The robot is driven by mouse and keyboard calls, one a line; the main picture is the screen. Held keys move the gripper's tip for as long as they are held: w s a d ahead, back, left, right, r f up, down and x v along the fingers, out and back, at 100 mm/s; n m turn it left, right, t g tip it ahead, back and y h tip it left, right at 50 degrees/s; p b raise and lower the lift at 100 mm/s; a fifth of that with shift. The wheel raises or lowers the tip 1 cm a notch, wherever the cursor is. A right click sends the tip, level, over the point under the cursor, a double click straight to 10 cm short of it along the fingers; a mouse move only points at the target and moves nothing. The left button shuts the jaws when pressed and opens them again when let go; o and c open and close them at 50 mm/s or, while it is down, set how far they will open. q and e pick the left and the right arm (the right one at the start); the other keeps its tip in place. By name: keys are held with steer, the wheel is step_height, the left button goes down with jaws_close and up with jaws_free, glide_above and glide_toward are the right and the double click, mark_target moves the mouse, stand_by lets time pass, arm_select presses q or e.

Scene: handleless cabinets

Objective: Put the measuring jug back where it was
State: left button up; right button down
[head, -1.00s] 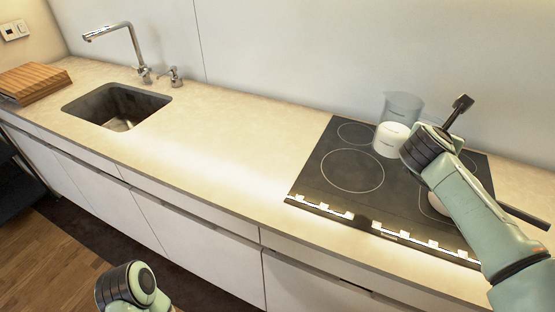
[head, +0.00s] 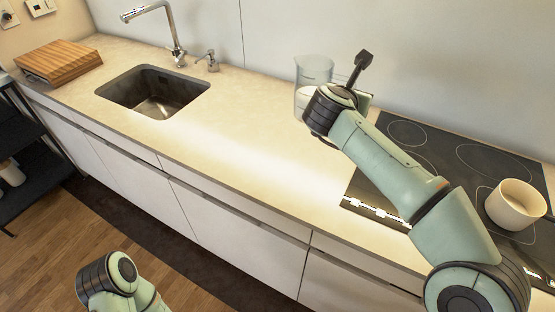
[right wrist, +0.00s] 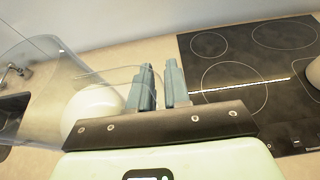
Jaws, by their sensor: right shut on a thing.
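The clear measuring jug (head: 314,70) is left of the hob, near the back wall, with a white mass in its lower part. My right arm covers part of it in the head view, and I cannot tell how far it is above the counter. In the right wrist view the jug (right wrist: 40,85) fills the left side, and its thin handle runs to my right gripper (right wrist: 160,88). The two fingers are shut on the handle. In the head view the fingertips are hidden. Only a piece of my left arm shows, at the bottom left, without its gripper.
The black hob (head: 405,135) is on the right, with a cream pot (head: 516,203) at its right side. The counter (head: 235,110) between sink and hob is clear. The sink (head: 155,95), tap (head: 172,30), soap dispenser (head: 209,60) and wooden board (head: 60,63) are further left.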

arm_select(q)
steer(key=shift+w+a+f+t+b, duration=0.1)
steer(key=shift+w+f+b, duration=0.05)
steer(key=shift+f+b, duration=0.55)
steer(key=shift+w+a+f+t+b, duration=0.15)
steer(key=shift+f+b, duration=0.35)
steer(key=shift+b, duration=0.25)
steer(key=shift+w+a+f+t+b, duration=0.1)
steer(key=shift+f+b, duration=0.5)
steer(key=shift+b, duration=0.15)
arm_select(e)
steer(key=shift+w+a+f, duration=0.1)
steer(key=shift+a+f, duration=0.2)
steer(key=shift+f, duration=2.95)
steer(key=shift+w+a+f, duration=0.15)
steer(key=shift+a+f, duration=0.15)
steer(key=shift+f, duration=3)
steer(key=shift+w+a+f, duration=0.1)
steer(key=shift+a+f, duration=0.2)
steer(key=shift+f, duration=2.95)
steer(key=shift+f, duration=0.2)
steer(key=c, duration=1.2)
jaws_free()
arm_select(q)
steer(key=shift+f, duration=0.15)
arm_select(e)
steer(key=shift+o, duration=0.5)
